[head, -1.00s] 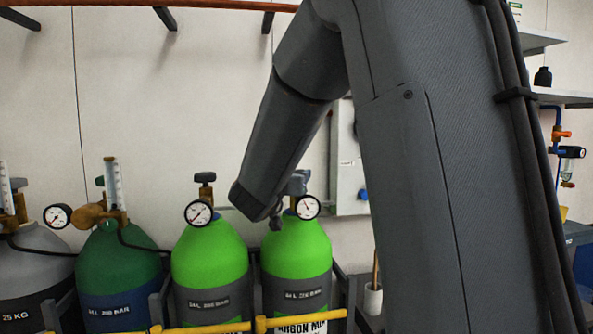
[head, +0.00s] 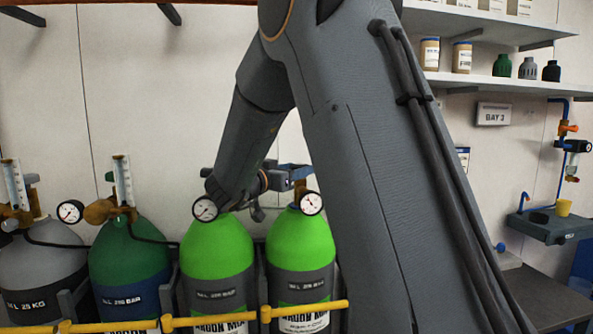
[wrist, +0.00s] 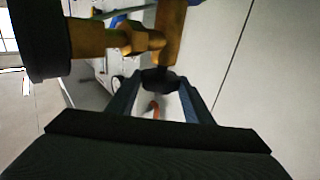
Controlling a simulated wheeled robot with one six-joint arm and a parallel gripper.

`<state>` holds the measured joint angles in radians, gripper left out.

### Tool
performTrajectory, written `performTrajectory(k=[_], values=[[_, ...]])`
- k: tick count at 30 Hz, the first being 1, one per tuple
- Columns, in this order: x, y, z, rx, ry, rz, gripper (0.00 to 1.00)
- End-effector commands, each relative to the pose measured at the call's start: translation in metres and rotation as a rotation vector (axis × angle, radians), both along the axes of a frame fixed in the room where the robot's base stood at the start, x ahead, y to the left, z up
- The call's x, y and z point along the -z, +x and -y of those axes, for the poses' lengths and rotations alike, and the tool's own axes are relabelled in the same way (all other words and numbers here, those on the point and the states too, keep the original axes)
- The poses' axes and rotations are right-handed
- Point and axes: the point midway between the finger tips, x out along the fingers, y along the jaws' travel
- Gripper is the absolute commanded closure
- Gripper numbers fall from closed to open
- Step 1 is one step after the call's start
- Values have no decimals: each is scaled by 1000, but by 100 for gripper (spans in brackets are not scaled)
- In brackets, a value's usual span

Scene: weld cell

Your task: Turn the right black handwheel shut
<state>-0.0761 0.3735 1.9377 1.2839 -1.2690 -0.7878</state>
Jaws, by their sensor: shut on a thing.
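The right light green cylinder (head: 302,245) stands in the rack with a brass valve (head: 300,188) and a round white gauge (head: 311,203) on top. My gripper (head: 296,172) reaches across from the left at the top of this valve. In the wrist view, the black handwheel (wrist: 158,77) sits between my two fingertips, at the end of the brass valve body (wrist: 168,38). My gripper (wrist: 158,90) is shut on it. In the head view the handwheel is hidden by the gripper, and its turn position cannot be told.
The left light green cylinder (head: 217,265) stands close by, its gauge (head: 205,210) beside my wrist. A dark green cylinder (head: 128,262) and a grey one (head: 42,270) are further left. A yellow bar (head: 250,315) runs in front. Shelves (head: 480,28) and a bench are at right.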

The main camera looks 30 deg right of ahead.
Motion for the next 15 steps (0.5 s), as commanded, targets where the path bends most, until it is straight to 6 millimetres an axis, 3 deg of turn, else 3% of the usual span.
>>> performTrajectory(k=[2,3,6,15], values=[[-2,0,0,0,-2,3,76],[-2,0,0,0,-2,3,50],[-2,0,0,0,-2,3,35],[-1,0,-1,-2,-1,3,35]])
